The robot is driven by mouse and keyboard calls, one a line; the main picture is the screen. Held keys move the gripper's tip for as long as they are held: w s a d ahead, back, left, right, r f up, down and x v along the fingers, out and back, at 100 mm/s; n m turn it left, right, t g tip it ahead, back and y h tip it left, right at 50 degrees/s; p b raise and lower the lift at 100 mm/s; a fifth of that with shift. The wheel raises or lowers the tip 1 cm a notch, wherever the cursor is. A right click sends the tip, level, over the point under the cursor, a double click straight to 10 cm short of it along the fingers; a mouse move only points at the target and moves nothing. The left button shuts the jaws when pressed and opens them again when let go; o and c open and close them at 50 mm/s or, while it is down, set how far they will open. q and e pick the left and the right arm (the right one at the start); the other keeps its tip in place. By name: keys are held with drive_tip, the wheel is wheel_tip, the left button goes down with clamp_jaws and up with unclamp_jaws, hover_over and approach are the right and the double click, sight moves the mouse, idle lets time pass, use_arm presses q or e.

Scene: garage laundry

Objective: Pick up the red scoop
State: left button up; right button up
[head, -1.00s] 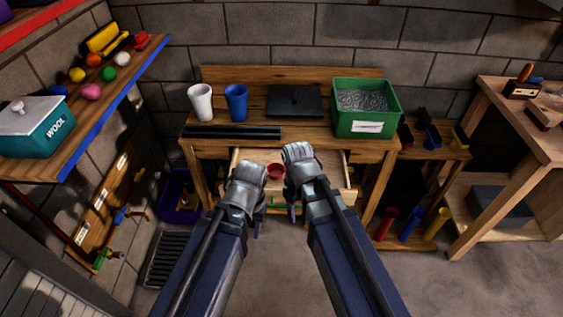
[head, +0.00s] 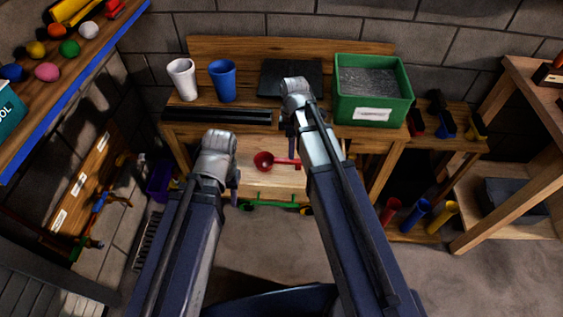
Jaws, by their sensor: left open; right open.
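The red scoop (head: 263,162) lies in the open wooden drawer (head: 262,188) of the workbench. Its bowl is toward the left and its handle points right, the handle's end close to my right arm. My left gripper (head: 234,186) is open and empty, left of the scoop's bowl, apart from it. My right gripper (head: 291,140) is open, above the drawer's right part near the scoop's handle; I cannot tell its height above the handle. My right forearm hides the drawer's right side.
On the bench stand a white cup (head: 182,79), a blue cup (head: 223,81), a dark flat case (head: 270,78) and a green bin (head: 372,100). A black bar (head: 215,115) lies along the bench's front edge. A green handle-like bar (head: 268,205) shows at the drawer front.

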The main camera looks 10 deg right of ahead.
sight(296, 160)
wheel_tip(296, 160, down, 2)
drive_tip(key=shift+d+f+b, duration=0.1)
drive_tip(key=shift+b, duration=0.65)
drive_tip(key=f+b, duration=0.3)
drive_tip(key=s+d+f+b, duration=0.1)
drive_tip(key=shift+d+f+b, duration=0.1)
drive_tip(key=shift+f+b, duration=0.2)
drive_tip(key=shift+b, duration=0.05)
drive_tip(key=shift+f+b, duration=0.3)
drive_tip(key=shift+r, duration=0.1)
clamp_jaws()
